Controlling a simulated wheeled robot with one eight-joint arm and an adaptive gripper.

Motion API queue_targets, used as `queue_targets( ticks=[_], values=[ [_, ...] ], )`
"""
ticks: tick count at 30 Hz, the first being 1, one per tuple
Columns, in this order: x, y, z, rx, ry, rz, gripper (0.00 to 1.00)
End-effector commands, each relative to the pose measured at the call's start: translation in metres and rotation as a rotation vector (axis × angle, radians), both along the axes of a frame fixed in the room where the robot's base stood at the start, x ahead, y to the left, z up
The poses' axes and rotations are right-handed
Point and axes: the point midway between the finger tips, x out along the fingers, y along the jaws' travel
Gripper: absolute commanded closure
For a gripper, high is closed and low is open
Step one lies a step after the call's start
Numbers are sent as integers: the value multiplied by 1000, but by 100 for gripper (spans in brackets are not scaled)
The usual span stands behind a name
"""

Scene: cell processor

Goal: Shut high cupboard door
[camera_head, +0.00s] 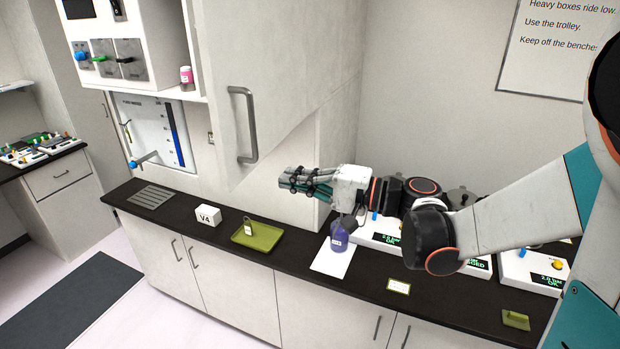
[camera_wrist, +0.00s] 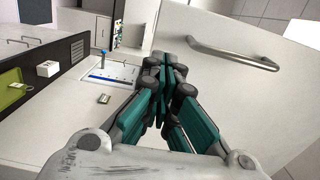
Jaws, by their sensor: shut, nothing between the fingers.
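The high cupboard door (camera_head: 285,75) is a pale panel with a grey bar handle (camera_head: 242,125) near its left edge. It stands open, angled out from the wall over the bench. In the wrist view the door (camera_wrist: 225,95) fills the right side, with its handle (camera_wrist: 233,55) at the upper right. My gripper (camera_head: 292,184) is shut and empty, pointing left, below and right of the handle in the head view. In the wrist view the closed fingers (camera_wrist: 166,70) overlap the door's left part. I cannot tell whether they touch it.
The dark bench (camera_head: 275,262) runs below, with a V4 block (camera_head: 208,215), a green tray (camera_head: 257,236) and a purple bottle (camera_head: 339,238) below my gripper. Devices with displays (camera_head: 536,270) stand at the right. A pink jar (camera_head: 186,76) sits on a shelf left of the door.

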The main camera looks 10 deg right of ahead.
Motion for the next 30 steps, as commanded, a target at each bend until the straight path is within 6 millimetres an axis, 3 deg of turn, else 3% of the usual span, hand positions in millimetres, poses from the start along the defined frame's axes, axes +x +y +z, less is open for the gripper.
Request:
queue_targets(
  ticks=[6,12,30],
  values=[
    [23,37,2,0,0,4,100],
    [37,58,1,-1,1,2,100],
    [44,67,0,-1,1,-3,100]
  ],
)
